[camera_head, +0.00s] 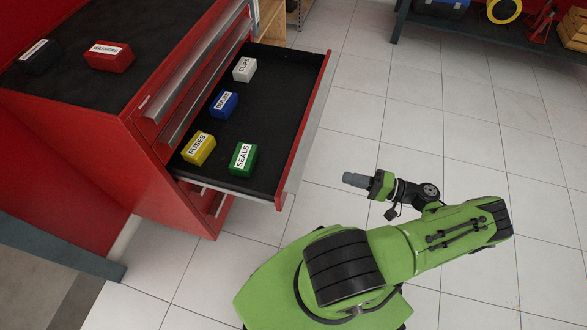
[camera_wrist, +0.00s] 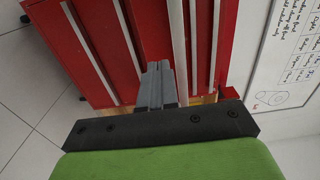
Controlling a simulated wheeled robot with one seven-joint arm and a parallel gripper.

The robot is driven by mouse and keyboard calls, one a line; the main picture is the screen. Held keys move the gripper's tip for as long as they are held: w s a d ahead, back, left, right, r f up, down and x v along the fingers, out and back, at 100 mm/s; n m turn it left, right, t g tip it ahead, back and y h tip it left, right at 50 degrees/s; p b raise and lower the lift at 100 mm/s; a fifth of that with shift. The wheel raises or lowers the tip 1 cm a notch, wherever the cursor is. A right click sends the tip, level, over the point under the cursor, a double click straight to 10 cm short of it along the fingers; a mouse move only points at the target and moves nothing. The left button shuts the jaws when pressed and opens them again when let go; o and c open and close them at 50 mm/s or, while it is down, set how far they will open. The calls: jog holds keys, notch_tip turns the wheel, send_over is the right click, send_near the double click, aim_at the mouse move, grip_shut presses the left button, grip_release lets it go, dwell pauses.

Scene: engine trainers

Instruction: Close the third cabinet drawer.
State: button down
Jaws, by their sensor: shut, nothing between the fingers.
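The red cabinet (camera_head: 150,135) stands at the left. One of its drawers (camera_head: 303,130) is pulled far out, below two closed drawer fronts, so it looks like the third from the top. Inside it lie a white CLIPS box (camera_head: 244,69), a blue box (camera_head: 223,104), a yellow FUSES box (camera_head: 199,149) and a green SEALS box (camera_head: 243,159). My gripper (camera_head: 348,179) is shut and empty, to the right of the open drawer's front and apart from it. In the wrist view my gripper (camera_wrist: 160,66) points at the red drawer fronts with pale handles (camera_wrist: 178,40).
A dark workbench (camera_head: 480,36) with tools stands at the back right. A whiteboard (camera_wrist: 288,60) shows in the wrist view.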

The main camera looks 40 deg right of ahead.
jog(key=x, duration=1.3)
jog(key=shift+w+a, duration=0.25)
jog(key=shift+w+a, duration=0.1)
